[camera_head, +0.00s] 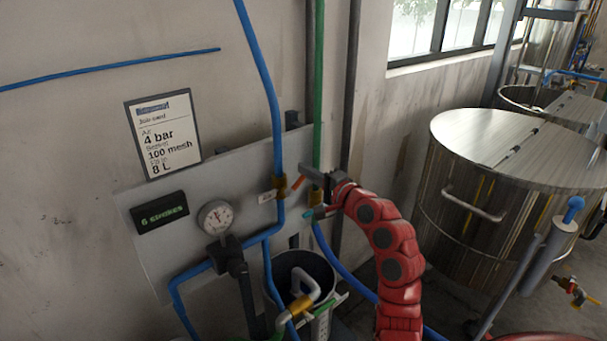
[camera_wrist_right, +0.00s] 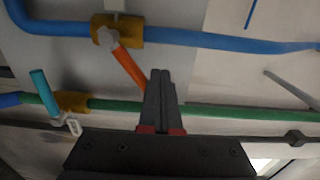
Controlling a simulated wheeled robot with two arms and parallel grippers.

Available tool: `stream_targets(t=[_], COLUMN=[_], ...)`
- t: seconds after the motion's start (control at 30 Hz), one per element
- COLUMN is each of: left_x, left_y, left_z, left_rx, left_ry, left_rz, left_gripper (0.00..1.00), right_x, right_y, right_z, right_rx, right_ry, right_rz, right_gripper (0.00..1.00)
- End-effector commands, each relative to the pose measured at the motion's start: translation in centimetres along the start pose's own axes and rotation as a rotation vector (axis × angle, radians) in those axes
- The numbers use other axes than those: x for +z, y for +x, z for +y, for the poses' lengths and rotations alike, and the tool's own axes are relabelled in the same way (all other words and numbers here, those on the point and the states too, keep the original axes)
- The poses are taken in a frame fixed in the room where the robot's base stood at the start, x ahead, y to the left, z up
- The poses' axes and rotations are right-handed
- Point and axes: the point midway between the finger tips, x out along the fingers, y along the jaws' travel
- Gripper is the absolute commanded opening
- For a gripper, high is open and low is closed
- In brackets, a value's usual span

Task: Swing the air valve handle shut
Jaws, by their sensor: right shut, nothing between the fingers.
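A blue pipe carries a brass valve (camera_head: 279,186) with an orange handle (camera_head: 297,183), which slants away from the pipe. In the right wrist view the orange handle (camera_wrist_right: 130,68) runs from the valve body (camera_wrist_right: 117,29) down to beside my fingers. A green pipe carries a second brass valve (camera_head: 315,196) with a teal handle (camera_head: 322,212); the teal handle also shows in the wrist view (camera_wrist_right: 43,95). No readable label tells which valve is air. My right gripper (camera_wrist_right: 160,73) is shut and empty, close beside the orange handle's free end; contact is unclear. My left gripper is out of view.
The valves sit before a grey wall panel (camera_head: 150,240) with a pressure gauge (camera_head: 215,217), a green-lettered display (camera_head: 160,212) and a notice (camera_head: 163,134). A grey bucket (camera_head: 303,262) is below. A large steel tank (camera_head: 470,220) stands to the right.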

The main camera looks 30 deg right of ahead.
Motion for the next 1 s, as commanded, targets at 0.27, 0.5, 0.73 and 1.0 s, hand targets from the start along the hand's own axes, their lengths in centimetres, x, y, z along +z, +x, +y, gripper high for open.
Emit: stream_targets(t=[0.27,0.5,0.73,1.0], left_x=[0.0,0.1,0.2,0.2], left_y=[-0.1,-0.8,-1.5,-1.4], left_z=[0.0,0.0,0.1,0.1], left_rx=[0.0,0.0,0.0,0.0], left_ry=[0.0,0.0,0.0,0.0], left_rz=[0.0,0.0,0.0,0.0], left_gripper=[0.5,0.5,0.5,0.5], right_x=[-0.2,-0.7,-1.4,-1.4], right_y=[0.0,0.0,0.0,0.0], right_z=[0.1,0.8,1.4,1.4], right_rx=[0.001,0.0,0.001,0.001], right_ry=[0.0,0.0,0.0,0.0], right_rz=[0.001,0.001,0.002,0.001], right_gripper=[0.0,0.0,0.0,0.0])
